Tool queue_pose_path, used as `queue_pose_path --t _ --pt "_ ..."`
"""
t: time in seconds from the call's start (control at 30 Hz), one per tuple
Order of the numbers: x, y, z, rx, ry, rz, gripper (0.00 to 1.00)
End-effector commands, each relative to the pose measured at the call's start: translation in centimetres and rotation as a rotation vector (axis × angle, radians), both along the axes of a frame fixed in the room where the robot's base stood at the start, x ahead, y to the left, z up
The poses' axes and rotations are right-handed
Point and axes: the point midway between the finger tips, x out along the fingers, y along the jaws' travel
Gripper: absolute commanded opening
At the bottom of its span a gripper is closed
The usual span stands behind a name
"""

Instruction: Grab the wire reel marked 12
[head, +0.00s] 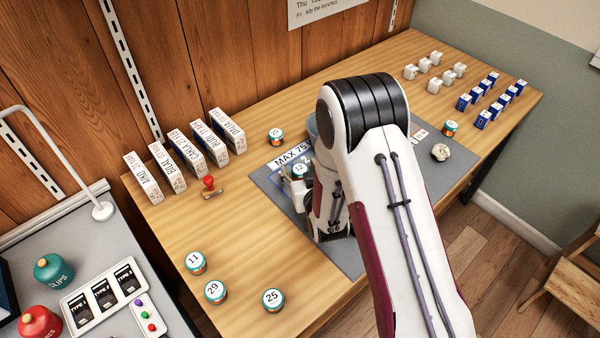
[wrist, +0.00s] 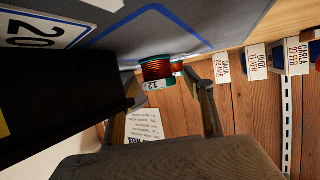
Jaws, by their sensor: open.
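The wire reel marked 12 (head: 299,171) is on the grey mat (head: 268,185), just beside my gripper in the head view. In the wrist view the same reel (wrist: 158,71) shows copper-coloured wire between teal rims and a white label reading 12. My gripper (wrist: 162,88) is open, with one finger on each side of the reel in that picture. I cannot tell whether either finger touches it. In the head view my gripper (head: 297,192) is partly hidden by my arm.
Other reels marked 11 (head: 196,263), 29 (head: 215,292) and 25 (head: 273,300) stand at the front left. Another reel (head: 276,136) stands behind the mat. A red-handled stamp (head: 209,186) and a row of named boxes (head: 187,150) are to the left.

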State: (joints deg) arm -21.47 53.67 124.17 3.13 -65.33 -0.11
Motion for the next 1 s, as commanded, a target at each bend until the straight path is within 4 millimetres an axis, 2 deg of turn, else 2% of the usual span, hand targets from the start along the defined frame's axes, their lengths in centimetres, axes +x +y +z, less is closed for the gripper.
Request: queue_pose_path --t 0.17,0.2,0.33,0.37,0.77,1.0 --pt "-0.01 0.01 0.01 0.000 0.000 0.000 0.52" --pt "-0.02 0.00 0.02 0.000 0.000 0.000 0.49" --pt "-0.02 0.00 0.02 0.000 0.000 0.000 0.16" --pt "-0.01 0.01 0.03 0.000 0.000 0.000 0.11" --pt "-0.01 0.01 0.10 0.000 -0.001 0.000 0.11" --pt "0.03 0.02 0.91 0.000 -0.001 0.000 0.11"
